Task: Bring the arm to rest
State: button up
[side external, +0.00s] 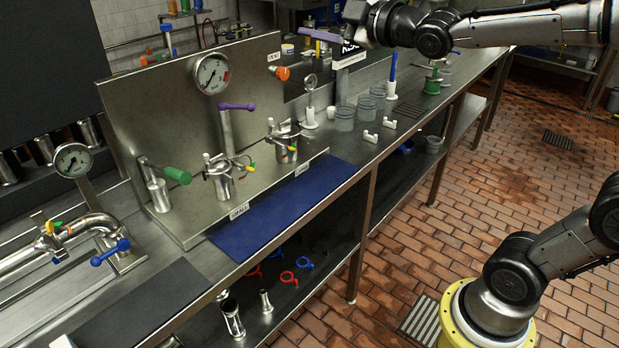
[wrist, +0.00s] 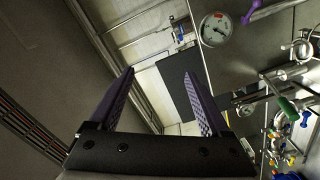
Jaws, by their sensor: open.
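My gripper (wrist: 159,74) shows in the wrist view with its two purple fingers wide apart and nothing between them. In the side external view my gripper (side external: 318,34) is at the top centre, raised above the back of the bench and pointing left. One purple finger shows clearly there; the other is hard to make out. My arm reaches in from the right edge, clear of the bench top.
The steel bench (side external: 190,310) carries a panel with a pressure gauge (side external: 212,73), a purple-handled valve (side external: 237,107) and a green-handled valve (side external: 177,175). A blue mat (side external: 285,212) lies bare in front. Grey cups (side external: 345,118) stand farther back. The tiled floor is open.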

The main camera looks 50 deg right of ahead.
jog(key=s+a+f+m+g, duration=0.2)
jog(key=s+f+m+g, duration=0.4)
jog(key=s+f, duration=0.5)
jog(key=s+a+f+m+g, duration=0.2)
jog(key=s+f+m+g, duration=0.4)
jog(key=s+f, duration=0.5)
jog(key=s, duration=0.6)
jog(key=shift+f+y, duration=0.15)
jog(key=shift+y, duration=0.15)
